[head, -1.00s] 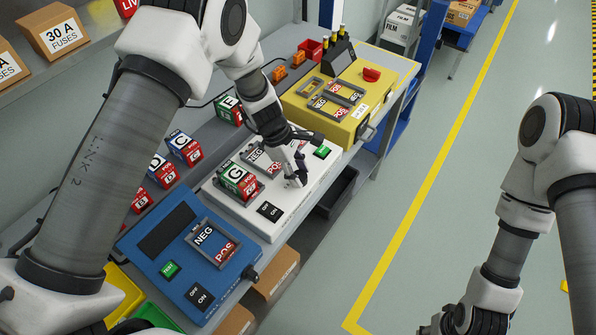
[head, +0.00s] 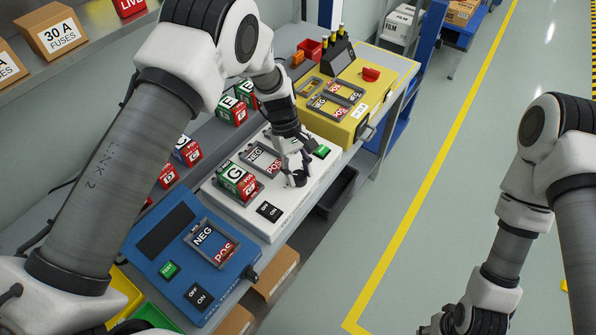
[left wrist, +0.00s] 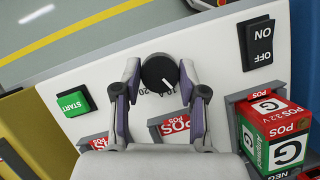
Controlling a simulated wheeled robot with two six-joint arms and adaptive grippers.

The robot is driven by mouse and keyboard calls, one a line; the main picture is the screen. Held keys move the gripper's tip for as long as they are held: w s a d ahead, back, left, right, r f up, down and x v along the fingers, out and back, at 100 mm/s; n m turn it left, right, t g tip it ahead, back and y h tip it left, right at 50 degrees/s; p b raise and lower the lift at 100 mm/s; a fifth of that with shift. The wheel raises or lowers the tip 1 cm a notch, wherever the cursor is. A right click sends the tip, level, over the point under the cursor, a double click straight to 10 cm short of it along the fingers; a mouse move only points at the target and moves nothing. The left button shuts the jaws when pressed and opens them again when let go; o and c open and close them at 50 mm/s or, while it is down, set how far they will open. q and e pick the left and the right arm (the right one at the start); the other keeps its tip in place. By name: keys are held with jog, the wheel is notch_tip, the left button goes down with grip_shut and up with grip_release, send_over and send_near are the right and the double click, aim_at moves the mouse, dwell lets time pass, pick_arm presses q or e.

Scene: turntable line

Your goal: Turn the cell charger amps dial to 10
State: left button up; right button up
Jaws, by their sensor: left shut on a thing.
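The white cell charger (head: 223,203) stands mid-bench with a green block marked G (head: 237,181) in one slot. Its black round dial (left wrist: 160,72) shows in the left wrist view, with a white pointer line toward the lower right. My left gripper (head: 297,180) is over the charger; in the left wrist view its fingers (left wrist: 159,80) are shut on the dial from both sides. The scale print around the dial is mostly hidden; a "20" shows partly. In the head view the gripper hides the dial. My right gripper (head: 447,322) is at the bottom edge, its jaws unclear.
The charger has a green START button (left wrist: 73,101) and an ON/OFF switch (left wrist: 258,45). A blue unit (head: 150,262) stands nearer, a yellow unit (head: 345,127) beyond. Several lettered blocks (head: 232,110) stand behind the charger.

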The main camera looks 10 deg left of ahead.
pick_arm(q)
jog(key=m, duration=0.2)
jog(key=m+g+y, duration=0.1)
jog(key=m, duration=0.1)
jog(key=shift+d+f+m, duration=0.1)
jog(key=shift+f+m, duration=0.1)
jog(key=shift+m, duration=0.1)
jog(key=shift+b, duration=0.3)
jog(key=o, duration=1.1)
jog(key=shift+w+r, duration=0.1)
jog(key=v, duration=1.2)
jog(key=shift+w+d, duration=0.1)
jog(key=shift+d, duration=0.1)
